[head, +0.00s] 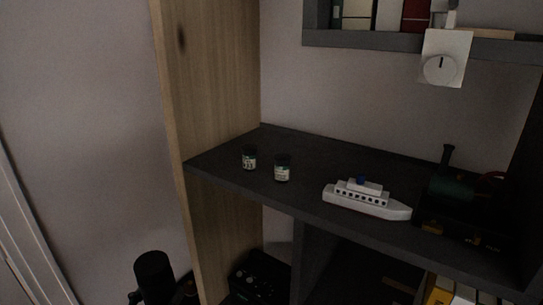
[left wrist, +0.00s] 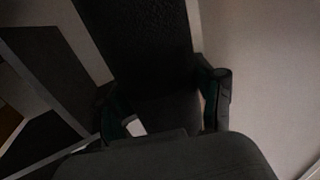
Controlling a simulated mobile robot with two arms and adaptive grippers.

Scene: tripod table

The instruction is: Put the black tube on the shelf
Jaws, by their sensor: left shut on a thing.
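The black tube (head: 153,268) stands roughly upright in the head view's lower left, just left of the wooden side panel and below the dark shelf board (head: 228,178). My left gripper (head: 160,294) is shut on its lower part; most of the gripper and the tube's bottom are cut off by the frame edge. In the left wrist view the dark tube (left wrist: 150,40) extends away between the two fingers of the gripper (left wrist: 163,98). My right gripper is not in view.
On the shelf stand two small jars (head: 249,158) (head: 282,168), a white toy ship (head: 366,200) and a dark toy locomotive (head: 455,205). The board's back middle and left end are bare. The wooden side panel (head: 212,80) rises between tube and shelf. A white dial box (head: 442,58) hangs above.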

